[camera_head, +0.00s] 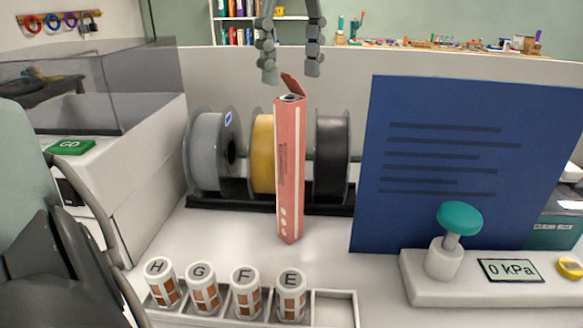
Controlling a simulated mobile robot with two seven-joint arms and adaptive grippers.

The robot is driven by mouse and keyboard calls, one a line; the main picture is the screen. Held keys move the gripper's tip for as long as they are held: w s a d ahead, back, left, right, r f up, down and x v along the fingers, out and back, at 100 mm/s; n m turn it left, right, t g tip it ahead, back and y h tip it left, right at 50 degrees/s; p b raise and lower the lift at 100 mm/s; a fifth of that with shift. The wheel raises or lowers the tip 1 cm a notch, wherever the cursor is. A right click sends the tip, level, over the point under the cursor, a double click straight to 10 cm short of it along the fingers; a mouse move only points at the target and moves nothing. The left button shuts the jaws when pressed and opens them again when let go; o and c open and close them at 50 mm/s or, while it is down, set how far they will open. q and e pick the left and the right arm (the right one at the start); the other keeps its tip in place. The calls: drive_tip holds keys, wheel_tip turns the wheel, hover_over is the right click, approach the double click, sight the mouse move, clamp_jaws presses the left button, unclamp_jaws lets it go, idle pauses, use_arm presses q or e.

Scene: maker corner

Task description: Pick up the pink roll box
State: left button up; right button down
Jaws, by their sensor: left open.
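The pink roll box (289,170) is a tall, narrow carton standing upright on the pale worktop near the middle of the picture. It has pale stripes, small print and round white dots low on its front. Its red top flap stands open. My left gripper (291,67) hangs from the top edge, with its two grey fingers pointing down and spread apart. The fingertips appear above the box top, apart from it, with nothing between them. The gripper's wrist is out of the picture. My right gripper is not in view.
Grey, yellow and black spools (208,152) stand on a dark rack behind the box. A blue panel (465,150) and a gauge base (425,290) are at right. Several lettered jars (203,290) sit in a front tray (335,294) with an empty right compartment. A glass-topped machine (140,150) is at left.

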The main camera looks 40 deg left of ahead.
sight(289, 98)
use_arm(q)
drive_tip(key=f, duration=0.7)
drive_tip(key=shift+s+a+f, duration=0.1)
drive_tip(key=shift+a+f, duration=0.1)
clamp_jaws()
